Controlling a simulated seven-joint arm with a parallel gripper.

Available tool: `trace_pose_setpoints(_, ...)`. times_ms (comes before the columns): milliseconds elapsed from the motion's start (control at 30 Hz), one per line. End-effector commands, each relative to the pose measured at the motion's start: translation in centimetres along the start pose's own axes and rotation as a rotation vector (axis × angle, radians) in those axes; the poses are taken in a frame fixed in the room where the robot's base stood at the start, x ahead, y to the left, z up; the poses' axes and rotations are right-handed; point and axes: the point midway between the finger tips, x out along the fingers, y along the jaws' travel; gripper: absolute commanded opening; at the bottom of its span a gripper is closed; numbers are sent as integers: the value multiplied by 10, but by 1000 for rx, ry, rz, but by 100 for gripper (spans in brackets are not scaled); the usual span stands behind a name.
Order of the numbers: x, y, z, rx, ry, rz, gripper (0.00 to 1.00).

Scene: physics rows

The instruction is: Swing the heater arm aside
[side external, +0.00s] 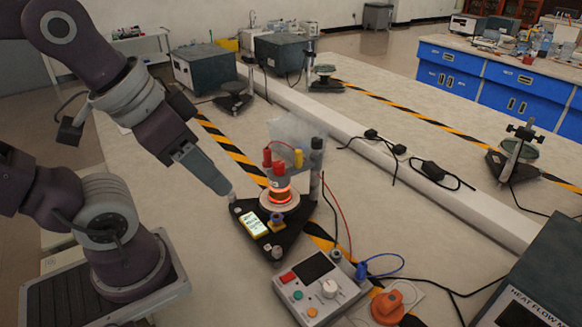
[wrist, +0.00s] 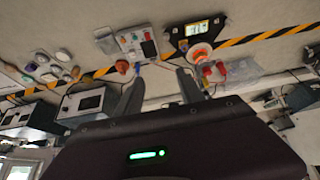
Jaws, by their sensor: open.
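The heater glows orange (side external: 281,194) on a pale round disc above a black triangular base (side external: 285,243). Above it sits a grey heater arm (side external: 295,150) with red and yellow terminals, next to a dark-topped upright post (side external: 316,165). My gripper (side external: 227,190) points down from the left, its tips just left of the apparatus and apart from it. In the wrist view my gripper (wrist: 160,80) shows two separated fingers with nothing between them. The heater (wrist: 200,53) lies beyond the right finger there, with red terminals beside it.
A control box (side external: 318,288) with cables and an orange knob-like piece (side external: 387,306) lie in front. A clear plastic sheet (side external: 292,130) is behind the heater arm. A dark heat-flow unit (side external: 535,280) stands at right.

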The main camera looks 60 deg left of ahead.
Motion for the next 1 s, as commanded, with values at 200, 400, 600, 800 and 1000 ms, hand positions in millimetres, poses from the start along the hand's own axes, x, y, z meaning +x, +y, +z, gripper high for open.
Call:
trace_pose_setpoints(200,12,-18,-72,-110,-122,-29,40)
trace_pose_setpoints(400,92,-79,-170,-307,-324,-78,40)
trace_pose_setpoints(600,177,-134,-200,-436,-455,-107,40)
trace_pose_setpoints(800,207,-148,-196,-465,-486,-113,40)
trace_pose_setpoints(1000,241,-147,-177,-464,-487,-113,40)
